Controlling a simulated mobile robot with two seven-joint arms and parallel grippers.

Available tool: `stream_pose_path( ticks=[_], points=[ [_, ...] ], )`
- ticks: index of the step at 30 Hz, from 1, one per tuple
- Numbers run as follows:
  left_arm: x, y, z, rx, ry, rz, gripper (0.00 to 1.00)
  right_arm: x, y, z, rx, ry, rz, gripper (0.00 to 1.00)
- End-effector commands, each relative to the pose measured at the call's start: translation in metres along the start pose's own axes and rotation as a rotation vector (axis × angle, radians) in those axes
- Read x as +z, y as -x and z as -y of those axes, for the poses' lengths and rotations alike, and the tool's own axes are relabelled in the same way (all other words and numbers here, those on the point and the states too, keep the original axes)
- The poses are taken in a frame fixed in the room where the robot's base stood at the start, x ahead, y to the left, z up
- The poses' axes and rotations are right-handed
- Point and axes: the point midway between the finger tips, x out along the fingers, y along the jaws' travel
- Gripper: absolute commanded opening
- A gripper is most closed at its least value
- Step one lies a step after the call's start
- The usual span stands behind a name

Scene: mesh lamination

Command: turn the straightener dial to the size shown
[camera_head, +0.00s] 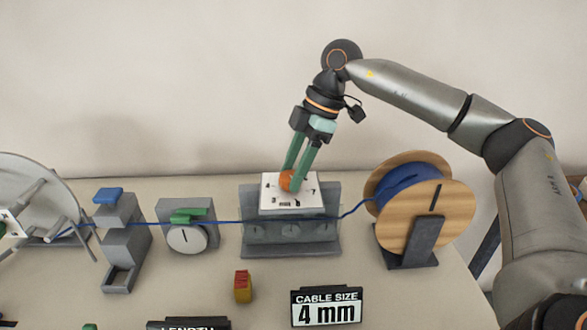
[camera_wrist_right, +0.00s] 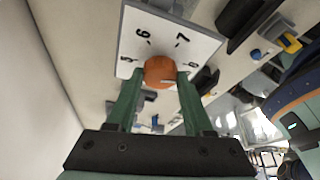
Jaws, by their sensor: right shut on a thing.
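The straightener (camera_head: 290,240) is a grey block with a white dial plate (camera_head: 308,188) on top. An orange dial (camera_head: 286,183) sits on the plate. My right gripper (camera_head: 293,178) comes down from above and is shut on the dial. In the right wrist view the green fingers of my right gripper (camera_wrist_right: 160,82) press both sides of the orange dial (camera_wrist_right: 160,70). The plate (camera_wrist_right: 200,42) shows the numbers 5, 6, 7 and 8 around it. The dial's pointer direction is not clear. A sign (camera_head: 326,307) reads "CABLE SIZE 4 mm". My left gripper is not in view.
A blue cable (camera_head: 240,221) runs from the wooden spool (camera_head: 426,208) at right through the straightener to the left. A grey device with a round dial (camera_head: 187,236), a stepped grey block (camera_head: 122,240) and a red-yellow block (camera_head: 243,287) stand nearby.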

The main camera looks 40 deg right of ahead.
Motion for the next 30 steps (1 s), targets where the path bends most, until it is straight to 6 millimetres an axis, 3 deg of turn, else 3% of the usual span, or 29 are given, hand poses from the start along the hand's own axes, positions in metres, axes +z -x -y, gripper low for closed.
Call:
stream_pose_path(
  ticks=[1,12,20,30],
  points=[
    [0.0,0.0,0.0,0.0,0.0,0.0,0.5,0.0,0.0,0.0,0.0,0.0,0.0,0.39],
    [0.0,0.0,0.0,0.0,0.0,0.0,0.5,0.0,0.0,0.0,0.0,0.0,0.0,0.0],
    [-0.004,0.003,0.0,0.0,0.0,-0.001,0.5,-0.001,0.001,0.0,-0.01,0.022,0.0,0.0],
    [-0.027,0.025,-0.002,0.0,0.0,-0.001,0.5,-0.003,0.005,-0.001,-0.088,0.201,-0.001,0.0]
  ],
)
